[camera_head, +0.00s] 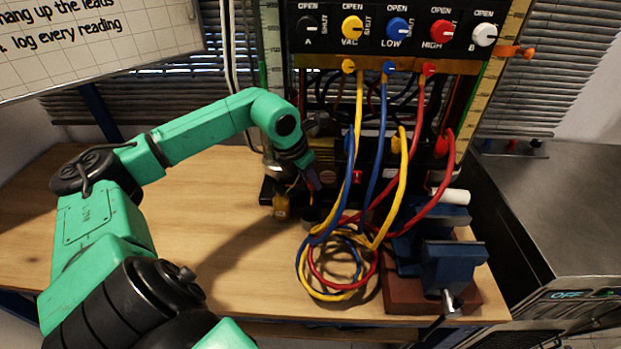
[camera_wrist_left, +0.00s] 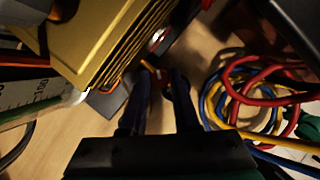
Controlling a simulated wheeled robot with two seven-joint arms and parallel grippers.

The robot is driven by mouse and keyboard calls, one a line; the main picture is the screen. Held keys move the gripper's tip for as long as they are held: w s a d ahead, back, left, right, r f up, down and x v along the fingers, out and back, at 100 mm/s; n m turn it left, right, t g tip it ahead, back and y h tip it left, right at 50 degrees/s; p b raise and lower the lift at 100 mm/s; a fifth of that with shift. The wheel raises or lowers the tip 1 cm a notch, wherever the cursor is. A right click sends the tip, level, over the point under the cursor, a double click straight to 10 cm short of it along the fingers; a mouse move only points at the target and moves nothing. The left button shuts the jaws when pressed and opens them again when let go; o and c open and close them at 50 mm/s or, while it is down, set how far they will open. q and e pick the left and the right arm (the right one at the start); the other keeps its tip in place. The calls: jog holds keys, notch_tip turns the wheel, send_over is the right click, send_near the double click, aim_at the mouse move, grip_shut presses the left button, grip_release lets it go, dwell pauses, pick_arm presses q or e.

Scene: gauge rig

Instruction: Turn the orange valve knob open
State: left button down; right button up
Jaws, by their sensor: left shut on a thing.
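My left gripper (camera_head: 306,183) reaches down at the front of a gold-and-black pump unit on the bench. In the left wrist view its two dark fingers (camera_wrist_left: 158,84) point away from the camera. They are shut on a small orange part, which I take for the orange valve knob (camera_wrist_left: 157,75), low beside the pump's gold finned housing (camera_wrist_left: 110,45). Most of the knob is hidden by the fingers, and its turn angle cannot be read. In the head view, the gripper and the pump's front hide most of it. My right gripper is not in view.
Coiled blue, yellow and red hoses (camera_head: 340,265) lie right of my gripper and hang from a black valve panel (camera_head: 395,25). A blue vise (camera_head: 450,265) stands at the right. The wooden bench (camera_head: 215,240) is clear at left.

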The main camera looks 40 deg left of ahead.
pick_arm(q)
jog(key=n+y, duration=0.1)
jog(key=n, duration=0.2)
jog(key=shift+d+r+n, duration=0.1)
jog(key=shift+d+n, duration=0.05)
jog(key=shift+n, duration=0.25)
jog(key=shift+w+n+y, duration=0.1)
jog(key=shift+n+y, duration=0.8)
jog(key=shift+n, duration=0.8)
jog(key=c, duration=0.6)
grip_release()
jog(key=shift+c, duration=0.2)
